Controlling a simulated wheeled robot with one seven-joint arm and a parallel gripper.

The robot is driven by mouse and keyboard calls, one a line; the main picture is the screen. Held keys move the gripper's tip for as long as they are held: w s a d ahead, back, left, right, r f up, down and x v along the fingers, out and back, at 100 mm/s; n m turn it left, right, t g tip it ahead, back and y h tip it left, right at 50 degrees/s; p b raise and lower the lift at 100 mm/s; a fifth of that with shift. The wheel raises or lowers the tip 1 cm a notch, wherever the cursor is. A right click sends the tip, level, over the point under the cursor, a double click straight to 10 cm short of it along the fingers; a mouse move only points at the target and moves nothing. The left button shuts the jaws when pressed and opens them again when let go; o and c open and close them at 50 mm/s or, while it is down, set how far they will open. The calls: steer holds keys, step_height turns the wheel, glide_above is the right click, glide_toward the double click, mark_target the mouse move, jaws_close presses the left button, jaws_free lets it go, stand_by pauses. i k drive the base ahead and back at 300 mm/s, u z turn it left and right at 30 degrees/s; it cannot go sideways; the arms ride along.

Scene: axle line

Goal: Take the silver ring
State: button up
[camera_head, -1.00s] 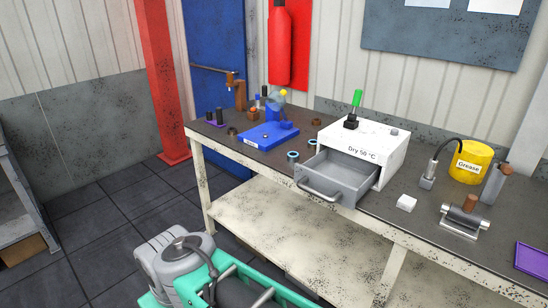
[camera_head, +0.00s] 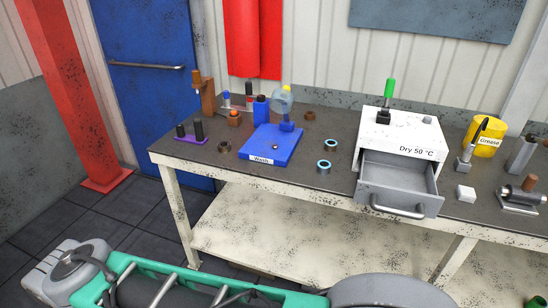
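A small silver ring-like piece (camera_head: 275,147) lies on the blue tray (camera_head: 262,160) labelled "Wash", on the left part of the workbench. It is too small to tell for sure that it is a ring. Two rings with light-blue faces, an upper one (camera_head: 330,145) and a lower one (camera_head: 323,167), lie on the bench between the blue tray and the white dryer. Dark brown rings lie left of the tray (camera_head: 224,147) and behind it (camera_head: 310,115). My gripper is not in view; only teal and grey parts of my body show along the bottom.
The white dryer (camera_head: 405,132), labelled "Dry 50 °C", has its grey drawer (camera_head: 396,180) pulled out past the bench's front edge. A yellow grease pot (camera_head: 487,140) and metal fixtures stand at right. Several dark posts and bottles stand at the back left.

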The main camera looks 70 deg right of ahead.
mark_target(323, 167)
steer(key=i, duration=0.75)
steer(key=z, duration=2.5)
steer(key=i, duration=0.5)
steer(key=u, duration=0.05)
